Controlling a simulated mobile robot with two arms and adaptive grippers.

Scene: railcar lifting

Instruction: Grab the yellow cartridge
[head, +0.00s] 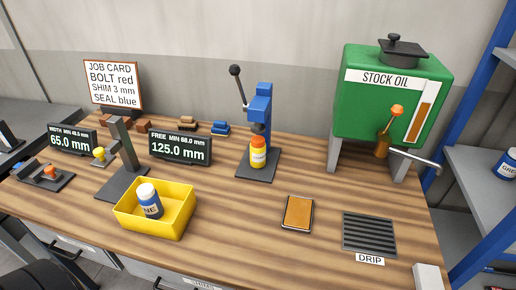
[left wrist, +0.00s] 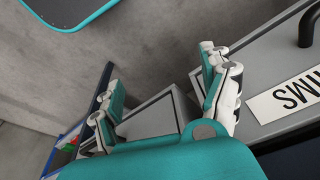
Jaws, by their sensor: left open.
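The yellow cartridge (head: 258,153) with an orange-red cap and a pale label band stands upright on the dark base of the blue hand press (head: 260,105), below its ram, in the head view. I cannot tell whether the ram touches it. My left gripper (left wrist: 160,90) shows in the left wrist view with its two fingers spread apart and nothing between them. It is near a grey drawer front, away from the cartridge, which is not in that view. My right gripper is in neither view.
A yellow bin (head: 158,222) holding a white-and-blue cartridge (head: 149,200) stands at the front left of the bench. A display (head: 181,147) stands left of the press. A brown pad (head: 298,212), drip grate (head: 369,234) and green oil tank (head: 390,95) are to the right.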

